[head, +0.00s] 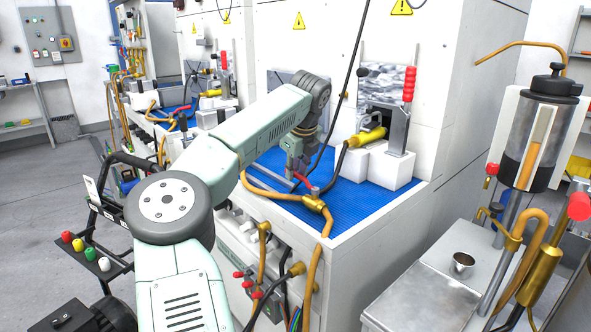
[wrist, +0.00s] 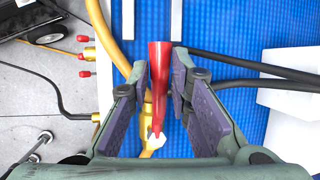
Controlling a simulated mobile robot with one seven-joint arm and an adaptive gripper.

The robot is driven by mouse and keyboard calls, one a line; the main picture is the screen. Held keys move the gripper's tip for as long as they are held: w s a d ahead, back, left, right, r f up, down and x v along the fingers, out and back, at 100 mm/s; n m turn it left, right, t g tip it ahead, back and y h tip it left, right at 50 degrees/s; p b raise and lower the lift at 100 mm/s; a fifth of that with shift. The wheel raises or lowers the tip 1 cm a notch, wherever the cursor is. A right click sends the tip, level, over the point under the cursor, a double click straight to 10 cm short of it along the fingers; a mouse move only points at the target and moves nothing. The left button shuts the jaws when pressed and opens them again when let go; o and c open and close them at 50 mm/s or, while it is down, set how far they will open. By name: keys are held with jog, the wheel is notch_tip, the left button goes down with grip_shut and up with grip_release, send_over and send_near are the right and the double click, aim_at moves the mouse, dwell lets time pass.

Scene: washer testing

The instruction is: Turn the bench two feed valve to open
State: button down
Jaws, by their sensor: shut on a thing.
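The feed valve sits at the front edge of the near bench's blue mat, with a brass body (head: 314,203) joined to a yellow-brown hose. Its red lever (head: 303,181) also shows in the wrist view (wrist: 159,62), running up from a pale hub (wrist: 153,145) roughly along the brass body. My gripper (head: 296,175) reaches down over the mat at the lever. In the wrist view, the two purple-padded fingers of my gripper (wrist: 163,85) stand on either side of the lever, shut on it. The contact at the pads is not clearly visible.
Dark cables (wrist: 250,65) cross the blue mat (head: 352,203) to the right of the lever. White blocks (head: 390,165) and a clamp with a red grip (head: 409,84) stand behind. More hoses hang over the bench front. A metal cart (head: 420,290) stands at right.

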jog(key=c, duration=1.5)
grip_release()
jog(key=shift+o, duration=0.2)
jog(key=shift+r, duration=0.1)
jog(key=v, duration=1.2)
